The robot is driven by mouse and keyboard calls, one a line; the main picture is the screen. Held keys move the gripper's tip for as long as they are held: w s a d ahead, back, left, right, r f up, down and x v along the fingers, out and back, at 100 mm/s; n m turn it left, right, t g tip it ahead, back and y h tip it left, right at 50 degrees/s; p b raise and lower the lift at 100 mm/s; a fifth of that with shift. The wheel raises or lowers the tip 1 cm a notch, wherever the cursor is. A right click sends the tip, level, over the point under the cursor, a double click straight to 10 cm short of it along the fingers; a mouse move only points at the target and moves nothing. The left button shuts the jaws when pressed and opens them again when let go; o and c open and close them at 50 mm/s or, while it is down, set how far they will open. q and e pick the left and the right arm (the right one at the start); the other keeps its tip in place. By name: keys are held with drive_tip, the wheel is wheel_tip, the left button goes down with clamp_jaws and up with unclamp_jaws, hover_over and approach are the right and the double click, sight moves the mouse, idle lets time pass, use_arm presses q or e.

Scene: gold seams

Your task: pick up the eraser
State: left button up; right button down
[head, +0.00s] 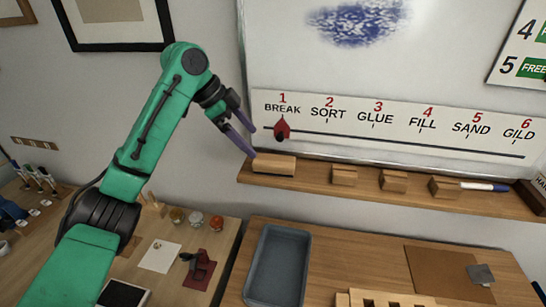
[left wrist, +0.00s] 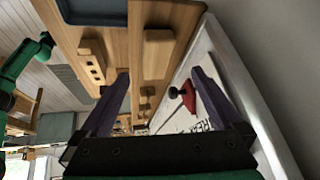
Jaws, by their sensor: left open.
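The eraser (head: 274,166) looks like a pale wooden block with a darker lower part. It lies at the left end of the wooden ledge (head: 330,187) under the whiteboard. My left gripper (head: 253,143) is open and empty, its purple fingers just above and left of the eraser in the head view. In the left wrist view the eraser (left wrist: 158,52) appears beyond the space between the open fingers (left wrist: 165,75), apart from them. My right gripper is not in view.
Several smaller wooden blocks (head: 393,181) and a blue-capped marker (head: 484,187) lie farther right on the ledge. A red pointer (head: 282,130) sits on the whiteboard strip close to my left fingers. A grey-blue tray (head: 278,265) stands on the table below.

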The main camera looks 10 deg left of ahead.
sight(273, 160)
use_arm(q)
drive_tip(key=d+f+p, duration=0.1)
drive_tip(key=s+d+f, duration=0.1)
drive_tip(key=d, duration=0.1)
drive_tip(key=shift+d+f+p, duration=0.1)
drive_tip(key=shift+p, duration=0.3)
drive_tip(key=w+f+p, duration=0.1)
drive_tip(key=w+d+f+p, duration=0.1)
drive_tip(key=shift+w+d+f+p, duration=0.1)
drive_tip(key=shift+w+f+p, duration=0.05)
drive_tip(key=shift+f+p, duration=0.2)
drive_tip(key=shift+x, duration=1.2)
drive_tip(key=shift+s, duration=0.25)
drive_tip(key=shift+c, duration=0.3)
drive_tip(key=c, duration=1.4)
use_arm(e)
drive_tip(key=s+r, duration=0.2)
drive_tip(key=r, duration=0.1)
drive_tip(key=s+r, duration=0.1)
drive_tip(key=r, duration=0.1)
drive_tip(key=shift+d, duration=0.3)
